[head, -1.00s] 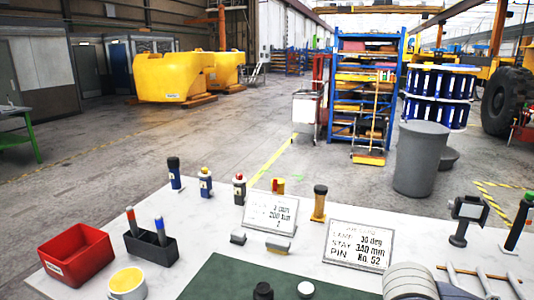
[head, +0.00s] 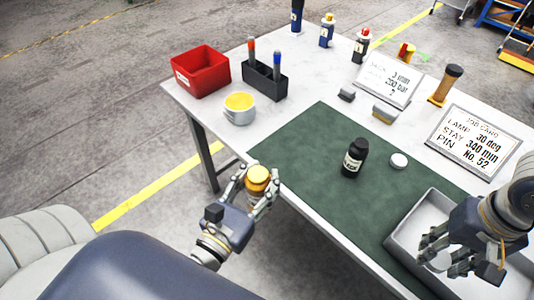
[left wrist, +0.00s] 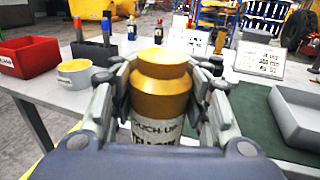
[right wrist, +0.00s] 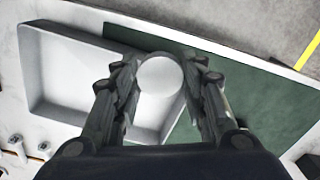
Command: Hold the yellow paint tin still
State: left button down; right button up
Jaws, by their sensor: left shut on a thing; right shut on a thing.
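The yellow paint tin (head: 258,177) is a small amber jar with a yellow top. My left gripper (head: 258,188) is shut around its sides and holds it upright, in the air off the table's near edge. In the left wrist view the tin (left wrist: 162,88) sits between the fingers; its label reads "TOUCH-UP", with the lower line partly hidden. My right gripper (head: 440,258) is above the grey tray at right. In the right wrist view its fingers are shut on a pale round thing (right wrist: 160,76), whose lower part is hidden.
An open tin with yellow inside (head: 239,107) stands on the white table near a red bin (head: 201,71) and a black pen holder (head: 265,84). The grey tray (head: 398,243) is at right.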

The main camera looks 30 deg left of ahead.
pick_arm(q)
jog(key=w+d+m+g+h, duration=0.2)
jog(key=d+m+h, duration=0.1)
jog(key=d+h, duration=0.2)
jog(key=w+d+r+m+g+h, duration=0.1)
jog(key=w+d+m+g+h, duration=0.1)
jog(key=d, duration=0.6)
jog(key=w+m+h, duration=0.1)
jog(key=m+h, duration=0.1)
jog(key=h, duration=0.1)
jog(key=shift+w+h, duration=0.3)
pick_arm(e)
jog(key=w+a+r, duration=0.2)
jog(key=a+r, duration=0.4)
jog(key=a, duration=0.6)
jog(key=w+a+r, duration=0.3)
jog(key=a+r, duration=0.4)
jog(key=a, duration=0.5)
jog(key=shift+a+r+n, duration=0.3)
jog(key=shift+a, duration=0.1)
jog(key=shift+d, duration=0.1)
jog(key=shift+f, duration=2)
